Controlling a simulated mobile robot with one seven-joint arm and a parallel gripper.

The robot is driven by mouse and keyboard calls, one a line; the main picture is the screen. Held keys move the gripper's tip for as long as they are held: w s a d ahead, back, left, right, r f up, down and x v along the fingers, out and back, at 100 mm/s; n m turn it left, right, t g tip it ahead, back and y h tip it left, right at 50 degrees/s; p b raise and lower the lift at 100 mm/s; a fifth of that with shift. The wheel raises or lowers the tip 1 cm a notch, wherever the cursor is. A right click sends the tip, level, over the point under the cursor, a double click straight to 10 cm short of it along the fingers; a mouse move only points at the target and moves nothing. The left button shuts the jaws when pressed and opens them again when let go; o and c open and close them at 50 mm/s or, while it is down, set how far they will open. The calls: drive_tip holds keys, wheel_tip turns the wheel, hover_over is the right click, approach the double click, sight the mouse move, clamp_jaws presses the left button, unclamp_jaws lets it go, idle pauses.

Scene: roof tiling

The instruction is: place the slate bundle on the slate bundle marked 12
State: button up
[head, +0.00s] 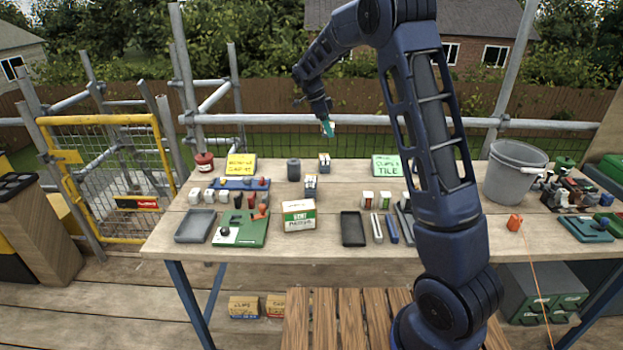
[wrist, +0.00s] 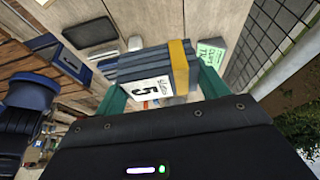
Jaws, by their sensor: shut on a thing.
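My gripper (wrist: 162,88), with teal fingers, is shut on a slate bundle (wrist: 150,68) of stacked blue-grey slates with a yellow band and a white label that reads 5. In the head view my gripper (head: 327,127) is in the air above the back of the table, and the held bundle is too small to make out clearly. Below it on the table stand small dark bundles with pale labels and yellow bands, one at the back (head: 324,164) and one nearer (head: 310,186). Their numbers are too small to read, so I cannot tell which is marked 12.
A dark block (head: 293,170) stands left of the labelled bundles. A white-green box (head: 299,214), a dark tray (head: 353,229) and a green tile card (head: 386,165) are on the table (head: 277,246). A grey bucket (head: 514,172) stands right. My arm hides part of the table.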

wheel_tip(320, 180, up, 2)
hover_over(314, 178)
drive_tip(key=a, duration=0.1)
wheel_tip(314, 178, down, 20)
drive_tip(key=shift+w+a+r, duration=0.15)
drive_tip(key=shift+r, duration=0.05)
idle(0.3)
drive_tip(key=shift+f, duration=0.1)
drive_tip(key=o, duration=1.1)
